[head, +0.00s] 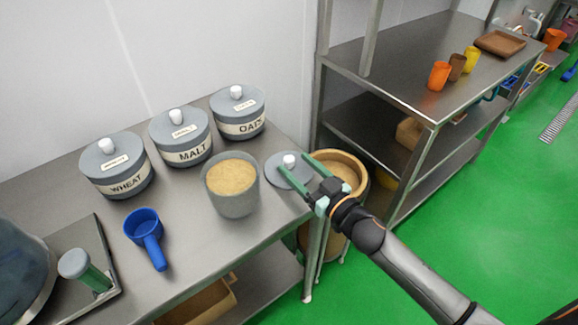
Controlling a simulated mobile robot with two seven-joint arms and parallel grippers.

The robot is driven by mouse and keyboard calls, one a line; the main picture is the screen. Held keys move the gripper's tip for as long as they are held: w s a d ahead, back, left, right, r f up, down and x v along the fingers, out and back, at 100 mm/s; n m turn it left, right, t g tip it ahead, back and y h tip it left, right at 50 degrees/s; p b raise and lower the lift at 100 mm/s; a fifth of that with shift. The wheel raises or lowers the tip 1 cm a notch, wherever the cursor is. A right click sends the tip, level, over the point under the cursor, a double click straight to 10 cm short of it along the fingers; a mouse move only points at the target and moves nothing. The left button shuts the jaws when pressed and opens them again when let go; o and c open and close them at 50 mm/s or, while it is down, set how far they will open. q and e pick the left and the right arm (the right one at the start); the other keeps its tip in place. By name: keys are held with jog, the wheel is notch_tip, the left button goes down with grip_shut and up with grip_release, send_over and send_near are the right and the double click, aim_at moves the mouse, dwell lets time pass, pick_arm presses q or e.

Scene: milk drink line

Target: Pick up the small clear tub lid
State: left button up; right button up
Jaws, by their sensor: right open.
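The small lid (277,171), a blue-grey disc with a white knob, lies flat at the right end of the steel table. It is beside an uncovered clear tub (232,203) filled with pale grain. My right gripper (297,171) reaches in from the right, open, with its two green fingers over or beside the lid on either side of the knob. I cannot tell whether they touch it. Part of the lid's near right edge is hidden by the fingers. My left gripper is not in view.
Lidded jars marked WHEAT (116,170), MALT (182,142) and OATS (238,113) stand behind the tub. A blue scoop (146,232) lies to its left. A round tan bin (352,165) stands past the table's right end, and a steel shelf (400,62) beyond it.

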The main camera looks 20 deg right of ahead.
jog(key=shift+x, duration=1)
grip_shut()
